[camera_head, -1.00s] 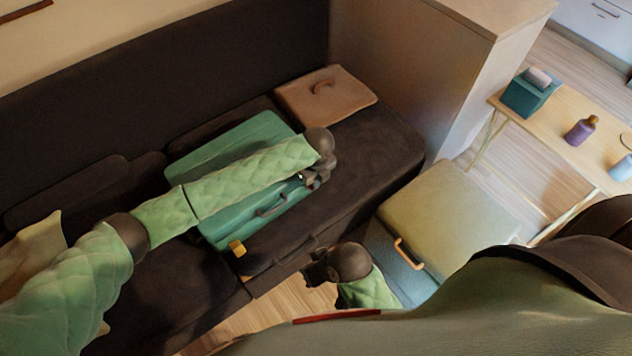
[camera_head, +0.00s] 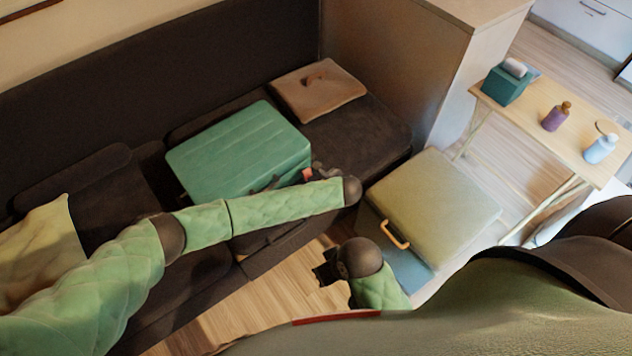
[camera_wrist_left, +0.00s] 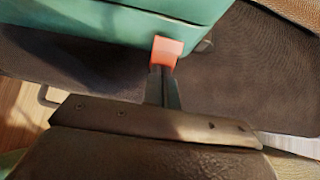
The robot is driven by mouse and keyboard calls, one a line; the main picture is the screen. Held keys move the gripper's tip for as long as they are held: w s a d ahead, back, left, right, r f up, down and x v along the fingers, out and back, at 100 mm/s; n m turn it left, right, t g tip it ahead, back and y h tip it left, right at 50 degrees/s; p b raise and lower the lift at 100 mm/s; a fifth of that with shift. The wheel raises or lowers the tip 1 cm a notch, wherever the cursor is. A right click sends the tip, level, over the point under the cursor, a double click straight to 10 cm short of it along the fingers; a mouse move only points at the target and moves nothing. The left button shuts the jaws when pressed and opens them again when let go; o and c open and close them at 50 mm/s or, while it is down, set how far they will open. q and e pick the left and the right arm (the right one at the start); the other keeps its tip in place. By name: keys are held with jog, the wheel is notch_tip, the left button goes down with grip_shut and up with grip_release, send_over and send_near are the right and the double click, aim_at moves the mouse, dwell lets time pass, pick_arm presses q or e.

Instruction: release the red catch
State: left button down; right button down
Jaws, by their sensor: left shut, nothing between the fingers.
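The red catch (camera_head: 307,174) shows as a small orange-red tab on the front of the green suitcase (camera_head: 238,150), near its right end. The suitcase lies flat on the dark sofa. In the left wrist view the catch (camera_wrist_left: 167,50) sits at the suitcase's lower edge, right at the tips of my left gripper (camera_wrist_left: 163,72). The left fingers are shut with nothing between them; whether they touch the catch is hard to tell. In the head view my left forearm hides much of the suitcase front. My right gripper (camera_head: 325,270) hangs low before the sofa, its fingers too small to read.
A brown cushion (camera_head: 318,88) lies on the sofa behind the suitcase. A cushioned box with an orange handle (camera_head: 430,205) stands right. A side table (camera_head: 545,105) holds a tissue box (camera_head: 506,84) and bottles (camera_head: 556,117). Wood floor shows in front of the sofa.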

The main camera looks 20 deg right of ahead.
pick_arm(q)
jog(key=shift+w+f, duration=0.1)
jog(key=shift+f, duration=0.1)
jog(key=shift+w+r, duration=0.1)
jog(key=shift+r, duration=0.15)
jog(key=shift+w+a+r+p, duration=0.15)
jog(key=shift+w+a+p, duration=0.15)
jog(key=shift+w+p, duration=0.2)
jog(key=shift+w, duration=0.1)
jog(key=v, duration=0.8)
jog(key=shift+b, duration=0.4)
